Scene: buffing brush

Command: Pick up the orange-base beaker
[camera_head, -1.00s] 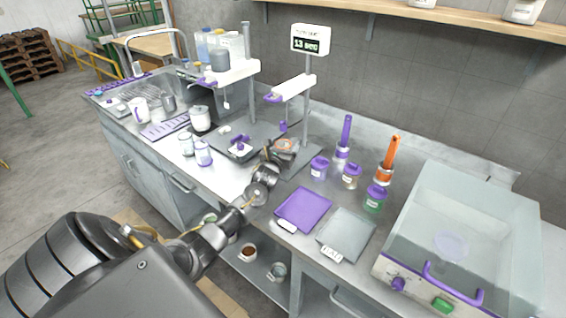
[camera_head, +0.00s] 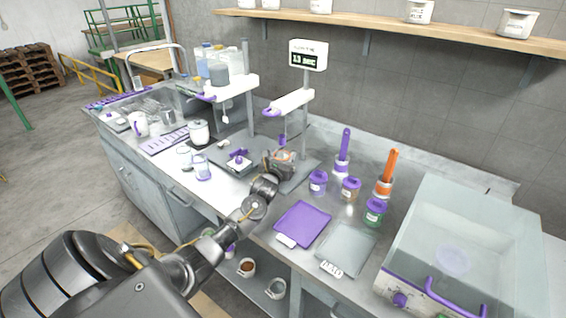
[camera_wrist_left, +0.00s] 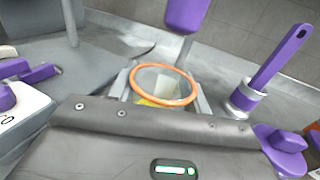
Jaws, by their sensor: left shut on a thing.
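My left gripper (camera_head: 280,163) reaches over the bench at the stand with the timer display. In the left wrist view, a clear beaker with an orange ring (camera_wrist_left: 166,84) sits between the two grey fingers, and the gripper is shut on it. Something yellowish shows inside or through the beaker. In the head view the beaker is mostly hidden by the gripper, and I cannot tell whether it touches the surface below. My right gripper is not in view.
A purple-handled brush (camera_head: 343,153) and an orange-handled brush (camera_head: 387,175) stand to the right, near small lidded jars (camera_head: 317,183). A purple mat (camera_head: 303,223) and a grey mat (camera_head: 345,248) lie in front. A clear-lidded machine (camera_head: 455,245) fills the right end. A purple part (camera_wrist_left: 187,14) hangs above the beaker.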

